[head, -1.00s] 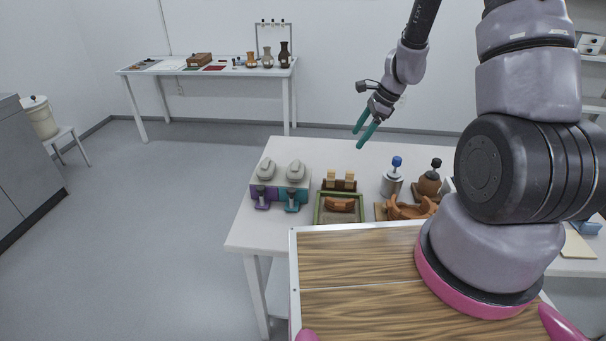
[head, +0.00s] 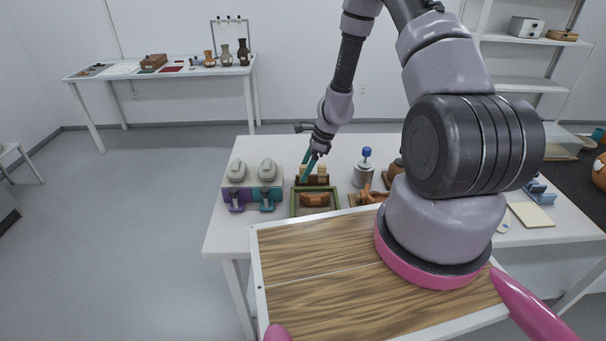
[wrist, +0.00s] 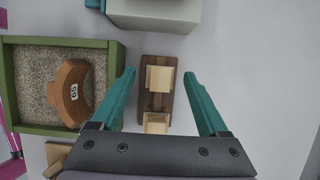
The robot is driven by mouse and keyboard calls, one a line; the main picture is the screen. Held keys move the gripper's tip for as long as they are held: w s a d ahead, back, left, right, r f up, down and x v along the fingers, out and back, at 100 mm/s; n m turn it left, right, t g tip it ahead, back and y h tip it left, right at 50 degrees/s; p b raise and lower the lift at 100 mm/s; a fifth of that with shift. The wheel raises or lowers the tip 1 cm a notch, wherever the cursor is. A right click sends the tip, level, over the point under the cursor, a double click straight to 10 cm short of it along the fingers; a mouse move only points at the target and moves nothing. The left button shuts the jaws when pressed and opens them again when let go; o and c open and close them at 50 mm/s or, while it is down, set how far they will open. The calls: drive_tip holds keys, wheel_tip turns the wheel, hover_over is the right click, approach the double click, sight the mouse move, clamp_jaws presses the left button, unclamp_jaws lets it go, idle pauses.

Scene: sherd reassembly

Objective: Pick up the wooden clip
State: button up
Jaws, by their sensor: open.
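Two pale wooden clips stand in a dark brown wooden rack (wrist: 152,102); one clip (wrist: 160,79) is toward the fingertips in the wrist view and the other (wrist: 156,122) is nearer the palm, partly hidden by it. In the head view the rack (head: 312,181) is behind the green-framed tray, partly covered by my fingers. My gripper (wrist: 160,73) is open with teal fingers, one on each side of the rack in the wrist view, with nothing between them touched that I can see. In the head view my gripper (head: 313,168) points down over the rack.
A green-framed sand tray (wrist: 115,88) holding a curved brown sherd (wrist: 71,93) lies beside the rack. Purple and teal stands (head: 238,190) with grey tops are at left. A blue-knobbed metal canister (head: 363,176) is at right. White table (head: 222,228) shows bare at the left edge.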

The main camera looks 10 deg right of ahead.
drive_tip(key=shift+x, duration=1)
drive_tip(key=shift+c, duration=0.3)
drive_tip(key=c, duration=0.9)
drive_tip(key=shift+o, duration=0.2)
